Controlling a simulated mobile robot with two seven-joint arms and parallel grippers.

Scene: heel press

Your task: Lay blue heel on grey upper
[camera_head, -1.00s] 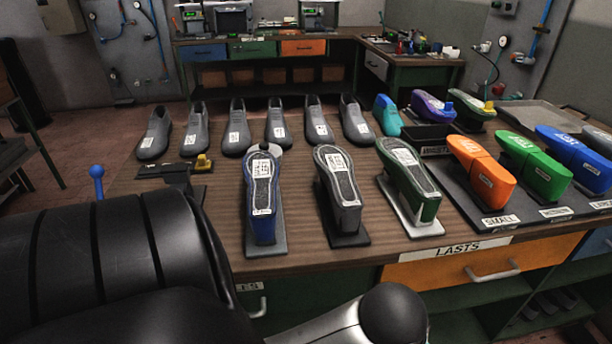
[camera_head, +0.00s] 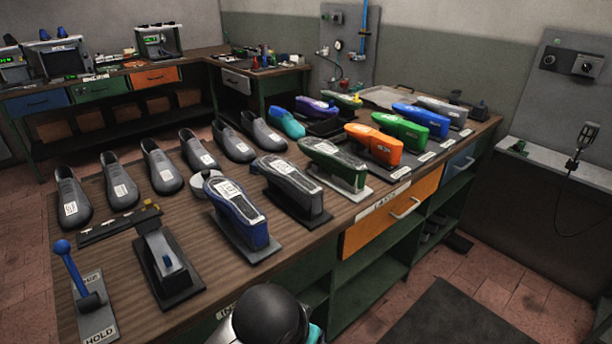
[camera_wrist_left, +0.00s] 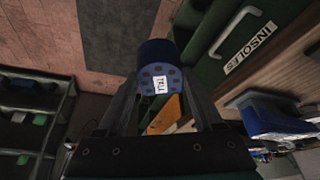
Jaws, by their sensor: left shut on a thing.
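My left gripper (camera_wrist_left: 160,95) is shut on a blue heel (camera_wrist_left: 158,68) in the left wrist view. The heel's end face, dotted with dark spots, carries a white label. The gripper holds it in front of the bench, beside a dark green front. The grey upper (camera_head: 289,186) stands sole up on a dark stand on the bench in the head view, between a blue upper (camera_head: 236,212) and a green upper (camera_head: 335,166). The heel and the left gripper's fingers are outside the head view. My right gripper is in neither view.
A blue-knobbed lever (camera_head: 76,274) and a black press block (camera_head: 166,262) stand at the bench's near left. Several grey shoes (camera_head: 162,166) line the back. Orange (camera_head: 372,144), green and blue lasts are at right. An orange drawer (camera_head: 390,215) fronts the bench.

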